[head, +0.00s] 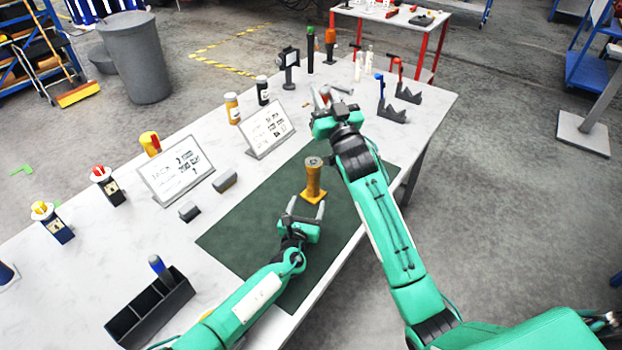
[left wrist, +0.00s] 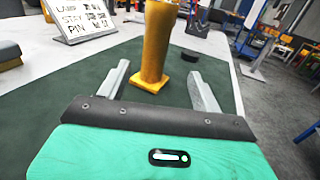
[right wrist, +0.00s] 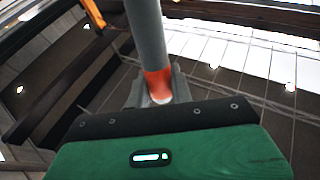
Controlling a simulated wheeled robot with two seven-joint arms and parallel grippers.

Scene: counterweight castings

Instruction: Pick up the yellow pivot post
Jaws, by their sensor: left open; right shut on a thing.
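The yellow pivot post (head: 313,180) stands upright on its square base on the dark green mat (head: 240,242), with a darker top. My left gripper (head: 307,206) is open, low over the mat in front of the post. In the left wrist view the post (left wrist: 156,45) appears beyond and between the two spread fingers (left wrist: 158,76), and I see no contact. My right gripper (head: 324,97) is raised beyond the mat. In the right wrist view it is shut on a grey rod with an orange-red band (right wrist: 157,84); the rod's far end is cut off.
Two printed sign stands (head: 177,171) (head: 267,131) and two small grey blocks (head: 224,181) (head: 189,211) lie left of the mat. A black divided bin (head: 150,308) is at front left. Bottles (head: 232,108), grey V-shaped holders (head: 391,112) and upright tools stand behind.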

